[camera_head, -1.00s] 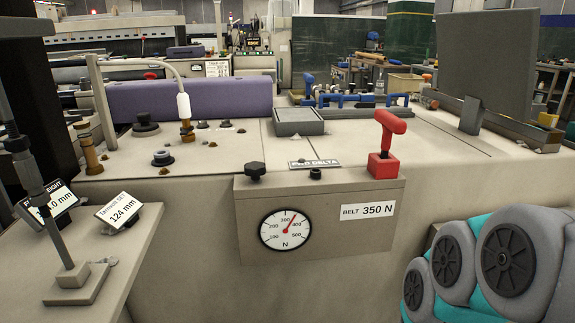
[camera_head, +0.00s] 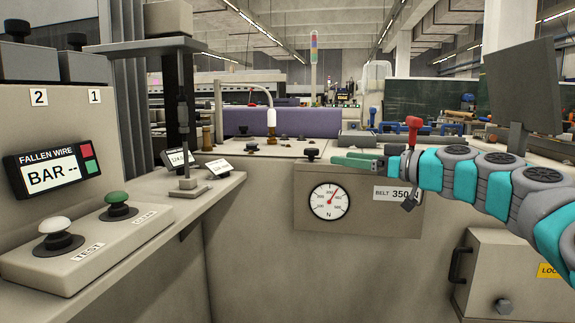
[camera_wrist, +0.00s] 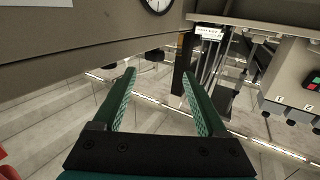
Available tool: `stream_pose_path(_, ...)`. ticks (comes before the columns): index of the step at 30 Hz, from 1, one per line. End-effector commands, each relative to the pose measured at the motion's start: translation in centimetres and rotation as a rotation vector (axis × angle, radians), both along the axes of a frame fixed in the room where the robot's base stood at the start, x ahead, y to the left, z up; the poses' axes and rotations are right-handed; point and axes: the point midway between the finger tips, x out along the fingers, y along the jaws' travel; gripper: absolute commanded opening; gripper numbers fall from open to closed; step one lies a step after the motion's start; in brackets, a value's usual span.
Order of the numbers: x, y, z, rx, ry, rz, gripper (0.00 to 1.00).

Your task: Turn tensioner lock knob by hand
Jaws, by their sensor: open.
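The tension box (camera_head: 312,222) has a round dial gauge (camera_head: 330,202) with a red needle pointing a little past 300 and a "BELT 350 N" label (camera_head: 396,194). A black knob (camera_head: 311,154) stands on the box's left top edge.
At left is a console with a "FALLEN WIRE" display (camera_head: 53,168), a green button (camera_head: 116,198) and a white button (camera_head: 54,228). A shelf (camera_head: 215,187) carries a post stand and small signs. A grey cabinet (camera_head: 510,270) with a handle stands lower right.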

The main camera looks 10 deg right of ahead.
Motion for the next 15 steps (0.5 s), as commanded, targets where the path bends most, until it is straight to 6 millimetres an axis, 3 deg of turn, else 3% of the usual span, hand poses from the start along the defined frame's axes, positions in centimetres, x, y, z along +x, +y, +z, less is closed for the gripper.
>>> stream_pose_path(3, 0.6, -1.5, 0.0, 0.007, -0.027, -0.024, 0.75)
stream_pose_path(6, 1.0, -1.5, 0.0, 0.008, -0.032, -0.029, 0.75)
stream_pose_path(15, 4.5, 1.8, -0.1, 0.006, -0.027, -0.024, 0.75)
